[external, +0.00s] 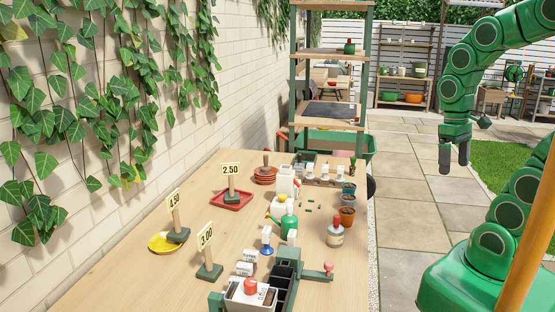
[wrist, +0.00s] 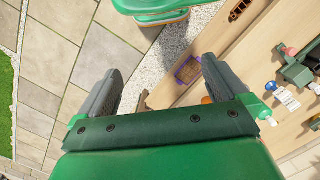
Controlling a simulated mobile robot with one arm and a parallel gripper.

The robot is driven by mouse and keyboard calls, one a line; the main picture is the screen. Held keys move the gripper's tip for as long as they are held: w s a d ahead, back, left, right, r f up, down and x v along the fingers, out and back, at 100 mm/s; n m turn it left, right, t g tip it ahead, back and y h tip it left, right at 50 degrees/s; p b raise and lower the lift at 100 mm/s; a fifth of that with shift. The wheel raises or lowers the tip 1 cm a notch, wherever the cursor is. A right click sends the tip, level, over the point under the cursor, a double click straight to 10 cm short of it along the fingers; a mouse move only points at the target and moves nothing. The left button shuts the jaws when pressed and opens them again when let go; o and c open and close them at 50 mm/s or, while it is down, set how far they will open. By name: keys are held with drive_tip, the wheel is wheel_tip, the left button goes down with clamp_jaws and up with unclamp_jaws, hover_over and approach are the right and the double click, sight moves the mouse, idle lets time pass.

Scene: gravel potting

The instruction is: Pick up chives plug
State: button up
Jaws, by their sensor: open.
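My gripper (external: 455,158) hangs in the air to the right of the wooden table (external: 120,265), above the paving, with its fingers apart and empty. In the wrist view my gripper (wrist: 160,88) shows two grey fingers spread wide, with paving, gravel and the table's edge beyond them. I cannot pick out the chives plug with certainty. A small dark upright thing (external: 352,166) stands at the table's far right, too small to identify. A brown holder with dark cells (wrist: 238,10) lies at the top of the wrist view.
Several pots (external: 347,217) line the table's right edge, beside a round bottle (external: 335,236). A shelf rack (external: 330,55) rises behind. Space around my gripper is clear.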

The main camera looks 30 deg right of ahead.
drive_tip(key=shift+s+f, duration=0.25)
drive_tip(key=shift+s, duration=0.45)
drive_tip(key=c, duration=1.2)
